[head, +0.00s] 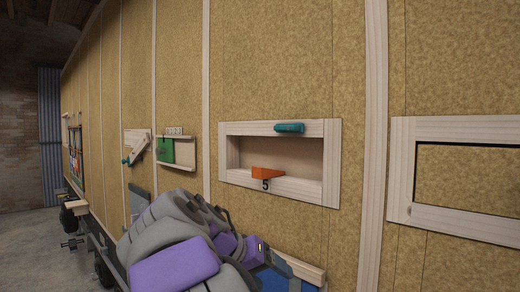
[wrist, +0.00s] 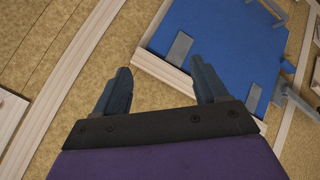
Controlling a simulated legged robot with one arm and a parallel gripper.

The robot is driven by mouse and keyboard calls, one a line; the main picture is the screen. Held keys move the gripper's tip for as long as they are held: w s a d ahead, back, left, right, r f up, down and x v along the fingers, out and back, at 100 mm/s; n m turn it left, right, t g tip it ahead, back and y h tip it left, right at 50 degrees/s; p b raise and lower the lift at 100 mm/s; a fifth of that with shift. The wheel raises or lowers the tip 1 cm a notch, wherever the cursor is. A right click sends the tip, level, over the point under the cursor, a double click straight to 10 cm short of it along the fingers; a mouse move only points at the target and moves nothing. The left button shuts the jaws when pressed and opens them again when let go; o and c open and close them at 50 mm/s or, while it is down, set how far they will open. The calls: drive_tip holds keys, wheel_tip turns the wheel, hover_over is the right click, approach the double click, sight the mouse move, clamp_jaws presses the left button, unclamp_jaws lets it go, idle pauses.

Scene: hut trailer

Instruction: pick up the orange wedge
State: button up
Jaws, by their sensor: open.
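The orange wedge (head: 267,173) rests on the lower ledge of a wooden-framed wall niche (head: 232,178) in the head view. A dark number 5 is marked on the ledge just below it. The wedge does not show in the wrist view. My gripper (wrist: 158,80) is open in the wrist view, with two dark fingers spread apart and nothing between them. In the head view my grey and purple arm is low, below and left of the niche, and the fingertips are hidden.
A teal object (head: 289,128) sits on the niche's top frame. A second wooden frame (head: 455,217) is at the right. A blue panel with a wooden edge (wrist: 222,38) lies beyond my fingers. A green piece (head: 166,150) stands on a shelf further left. Concrete floor shows at the far left.

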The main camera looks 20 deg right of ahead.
drive_tip(key=w+a+r+m+t+h+p, duration=0.1)
drive_tip(key=w+r+p, duration=0.25)
drive_tip(key=r, duration=0.35)
drive_tip(key=w+a+r+m+h+p, duration=0.1)
drive_tip(key=w+a+r+m+p, duration=0.15)
drive_tip(key=w+r, duration=0.35)
drive_tip(key=m+t+h+p, duration=0.15)
drive_tip(key=m+p, duration=0.25)
drive_tip(key=p, duration=0.5)
approach(256, 168)
drive_tip(key=shift+t, duration=0.35)
drive_tip(key=b+x, duration=0.1)
drive_tip(key=x, duration=0.1)
drive_tip(key=b+x, duration=0.2)
drive_tip(key=x, duration=0.1)
drive_tip(key=shift+s, duration=0.25)
drive_tip(key=shift+x, duration=3.1)
drive_tip(key=shift+a+r, duration=0.15)
drive_tip(key=shift+a, duration=0.05)
drive_tip(key=c, duration=1.1)
drive_tip(key=shift+o, duration=0.2)
drive_tip(key=shift+r, duration=0.1)
